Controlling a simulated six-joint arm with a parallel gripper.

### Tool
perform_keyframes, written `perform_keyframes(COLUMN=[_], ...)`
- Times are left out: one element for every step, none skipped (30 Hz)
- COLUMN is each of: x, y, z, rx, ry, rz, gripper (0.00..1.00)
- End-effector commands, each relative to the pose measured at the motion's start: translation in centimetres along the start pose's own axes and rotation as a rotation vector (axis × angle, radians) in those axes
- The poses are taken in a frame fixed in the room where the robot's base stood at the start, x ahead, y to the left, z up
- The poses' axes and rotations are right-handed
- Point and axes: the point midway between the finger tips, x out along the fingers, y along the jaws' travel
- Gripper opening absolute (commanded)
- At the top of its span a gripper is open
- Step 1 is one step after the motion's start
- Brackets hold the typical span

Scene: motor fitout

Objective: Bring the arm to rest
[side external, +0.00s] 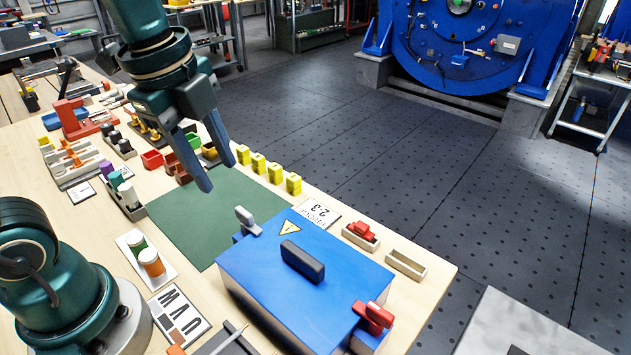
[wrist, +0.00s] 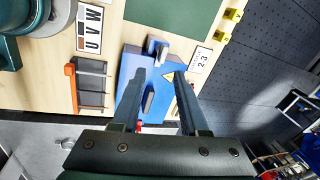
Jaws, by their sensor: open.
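My gripper (side external: 222,172) hangs in the air above the green mat (side external: 222,212) in the side view. Its two fingers are apart with nothing between them. In the wrist view my gripper (wrist: 157,75) also shows open, with the blue box far below and beyond its fingertips. The blue box (side external: 335,312) stands closed on the bench with a black handle (side external: 302,261) on its lid. A grey latch (side external: 248,221) is at its far left corner and a red latch (side external: 373,317) at its near right.
Yellow numbered blocks (side external: 259,163) line the bench edge beside the mat. A small tray holds a red part (side external: 361,233); an empty tray (side external: 405,264) sits beside it.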

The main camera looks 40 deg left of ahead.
Motion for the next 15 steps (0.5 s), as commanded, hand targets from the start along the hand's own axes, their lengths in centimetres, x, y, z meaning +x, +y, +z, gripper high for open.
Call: perform_keyframes(x=[-0.6, -0.8, -1.0, -1.1, -1.2, -1.1, -1.1, -1.0, -0.8, -0.6, -0.4, -0.1, 0.1, 0.2, 0.5], y=[0.9, 1.3, 1.9, 2.4, 2.9, 3.5, 3.9, 4.2, 4.7, 5.0, 5.2, 5.5, 5.7, 5.8, 6.0], z=[0.2, 0.2, 0.4, 0.5, 0.6, 0.7, 0.8, 0.8, 0.9, 1.0, 1.0, 1.1, 1.1, 1.1, 1.2], rx=[-0.09, -0.155, -0.249, -0.324, -0.403, -0.51, -0.59, -0.669, -0.77, -0.843, -0.914, -1.0, -1.06, -1.114, -1.179], ry=[0.011, 0.019, 0.032, 0.044, 0.058, 0.078, 0.095, 0.111, 0.133, 0.148, 0.162, 0.179, 0.189, 0.198, 0.204], rz=[-0.044, -0.067, -0.096, -0.117, -0.137, -0.16, -0.175, -0.187, -0.2, -0.206, -0.21, -0.211, -0.21, -0.208, -0.201], gripper=[0.44, 0.44, 0.44, 0.44, 0.44, 0.44, 0.44, 0.44, 0.44, 0.44, 0.44, 0.44, 0.44, 0.44, 0.44])
